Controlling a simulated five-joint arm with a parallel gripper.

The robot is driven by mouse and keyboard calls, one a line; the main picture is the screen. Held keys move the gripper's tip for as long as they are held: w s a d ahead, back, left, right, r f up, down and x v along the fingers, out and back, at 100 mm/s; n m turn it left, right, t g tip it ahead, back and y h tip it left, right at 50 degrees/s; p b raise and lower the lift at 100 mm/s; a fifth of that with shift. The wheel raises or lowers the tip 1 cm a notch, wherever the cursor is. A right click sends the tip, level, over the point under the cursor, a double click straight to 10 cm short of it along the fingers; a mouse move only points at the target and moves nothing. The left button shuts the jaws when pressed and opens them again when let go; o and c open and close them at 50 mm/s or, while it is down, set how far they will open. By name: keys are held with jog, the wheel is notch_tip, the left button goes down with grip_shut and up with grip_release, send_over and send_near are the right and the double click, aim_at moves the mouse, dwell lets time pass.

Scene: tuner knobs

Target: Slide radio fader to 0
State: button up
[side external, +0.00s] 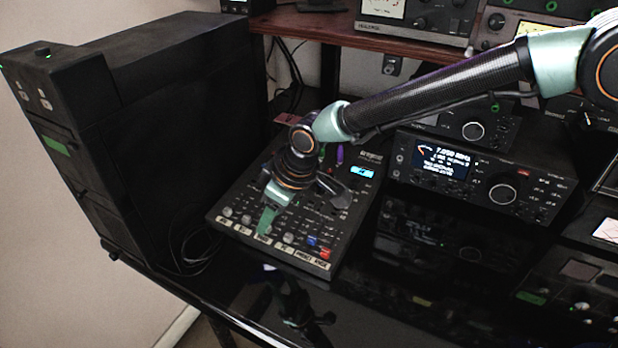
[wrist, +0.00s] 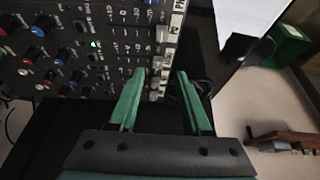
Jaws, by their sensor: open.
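The mixer panel (side external: 335,215) lies on the black desk, with several knobs and small fader caps near its front edge. In the wrist view the panel (wrist: 72,88) fills the upper left, with printed scales and a row of pale fader caps (wrist: 163,54) beside white label strips. I cannot read which fader is the radio one. My gripper (side external: 266,222) is over the front part of the panel, its green fingers pointing down. In the wrist view my gripper (wrist: 161,76) is open, its fingertips apart near the fader row. Whether a cap stands between them is unclear.
A tall black cabinet (side external: 180,120) stands left of the panel. A radio with a lit display (side external: 480,172) stands to the right. A wooden shelf (side external: 330,28) with more equipment is behind. Glossy desk surface (side external: 390,305) is open in front, and a cable hangs at the left.

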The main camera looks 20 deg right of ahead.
aim_at(269, 236)
jog(key=shift+x, duration=1.65)
jog(key=shift+d, duration=0.1)
jog(key=shift+c, duration=0.3)
grip_shut()
